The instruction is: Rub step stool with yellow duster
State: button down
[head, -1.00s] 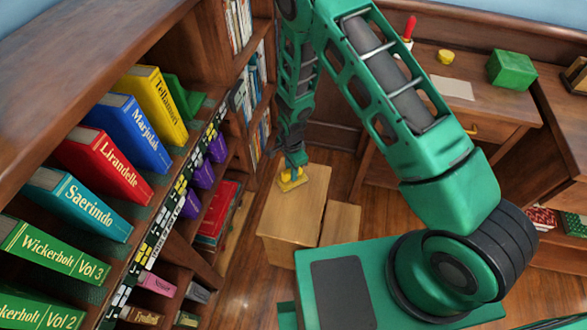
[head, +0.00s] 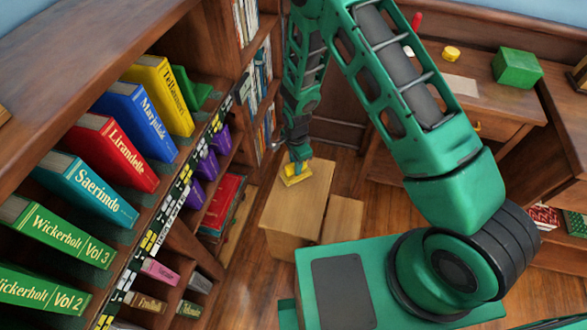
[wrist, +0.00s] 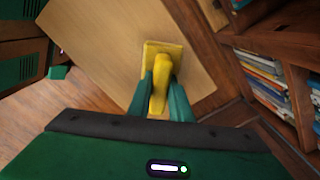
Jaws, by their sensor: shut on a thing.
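The wooden step stool (head: 296,207) stands on the floor at the middle of the head view, with a lower step (head: 343,219) at its right. Its top also fills much of the wrist view (wrist: 108,38). My gripper (head: 299,168) is over the stool's far end, pointing down. It is shut on the yellow duster (head: 291,181), whose handle sits between the two green fingers in the wrist view. The duster's flat yellow base (wrist: 176,50) appears to rest on the stool's top; exact contact is hard to tell.
A bookcase (head: 170,215) with several coloured books stands on the left, close to the stool. A wooden desk (head: 478,105) at the back right holds a green box (head: 517,68) and a small yellow object (head: 452,54). Bare floor shows in front of the stool.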

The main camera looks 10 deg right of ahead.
jog(key=shift+s+a+r, duration=0.1)
jog(key=shift+a+r, duration=0.1)
jog(key=shift+r, duration=1.3)
jog(key=shift+s+a+r, duration=0.1)
jog(key=shift+a+r, duration=0.1)
jog(key=shift+r, duration=1.25)
jog(key=shift+d, duration=0.1)
